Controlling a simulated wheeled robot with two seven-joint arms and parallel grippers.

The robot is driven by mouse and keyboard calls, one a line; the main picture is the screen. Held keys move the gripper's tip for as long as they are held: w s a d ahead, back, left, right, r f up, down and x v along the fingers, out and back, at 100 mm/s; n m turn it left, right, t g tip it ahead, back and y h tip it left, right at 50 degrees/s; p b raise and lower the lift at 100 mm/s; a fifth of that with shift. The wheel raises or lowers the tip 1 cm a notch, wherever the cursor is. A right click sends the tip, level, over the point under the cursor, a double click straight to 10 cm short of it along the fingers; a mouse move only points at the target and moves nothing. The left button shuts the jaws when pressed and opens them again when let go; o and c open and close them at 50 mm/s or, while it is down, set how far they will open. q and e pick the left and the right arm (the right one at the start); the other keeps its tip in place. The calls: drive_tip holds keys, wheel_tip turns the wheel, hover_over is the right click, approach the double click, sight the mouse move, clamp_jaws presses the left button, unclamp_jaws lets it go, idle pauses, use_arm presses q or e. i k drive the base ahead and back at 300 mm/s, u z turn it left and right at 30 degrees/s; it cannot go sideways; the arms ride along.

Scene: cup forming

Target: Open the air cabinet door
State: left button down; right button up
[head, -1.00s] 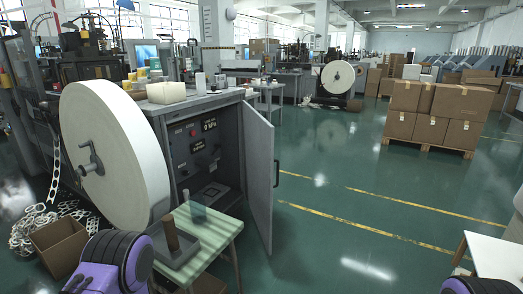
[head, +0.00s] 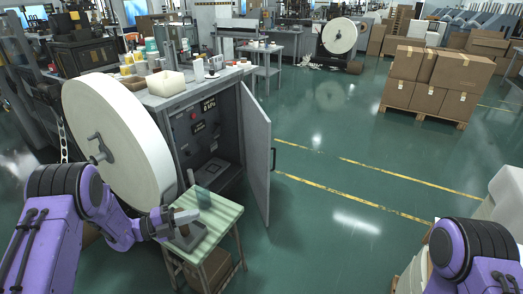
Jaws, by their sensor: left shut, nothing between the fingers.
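The grey air cabinet (head: 195,105) stands left of centre, with a dark panel and gauge inside. Its door (head: 256,150) stands swung well out toward me, so the interior shows. A dark handle (head: 274,160) sits on the door's right-hand side. My left gripper (head: 190,215) is shut and empty, over or beside the small green-topped table (head: 222,215), left of the door and apart from it. My right arm shows at the lower right, but its gripper is out of view.
A large white paper roll (head: 120,140) stands left of the cabinet. A cardboard box (head: 215,270) sits under the small table. Stacked cartons (head: 430,85) on a pallet stand at the back right. The green floor right of the door is clear.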

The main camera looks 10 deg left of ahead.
sight(256, 125)
drive_tip(key=i, duration=1.45)
